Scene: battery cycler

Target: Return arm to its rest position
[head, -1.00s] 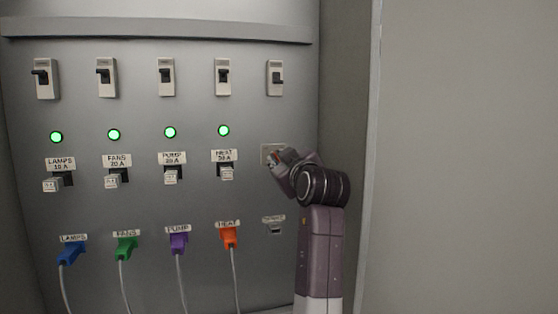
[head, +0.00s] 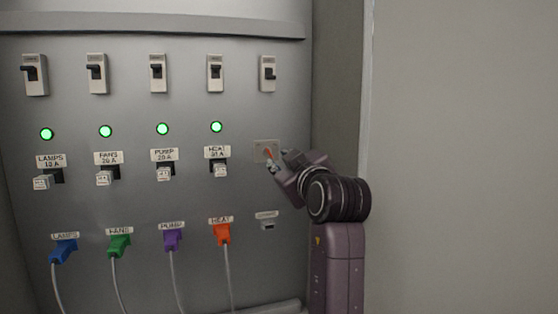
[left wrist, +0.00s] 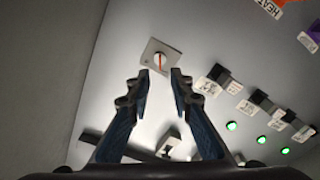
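My left gripper (head: 279,161) is open and empty in front of the right side of the grey panel. In the left wrist view its two blue-padded fingers (left wrist: 160,84) stand apart, with nothing between them. The plate also shows in the head view (head: 262,147), just left of the fingertips. The fingers look apart from it. My right gripper is in neither view.
The panel (head: 190,285) carries a row of switches (head: 157,72), several lit green lamps (head: 162,129), labelled fuses and coloured plugs with hanging cables. A small empty socket (head: 267,226) sits below the knob plate. Open space lies right of the cabinet, before a plain wall (head: 460,150).

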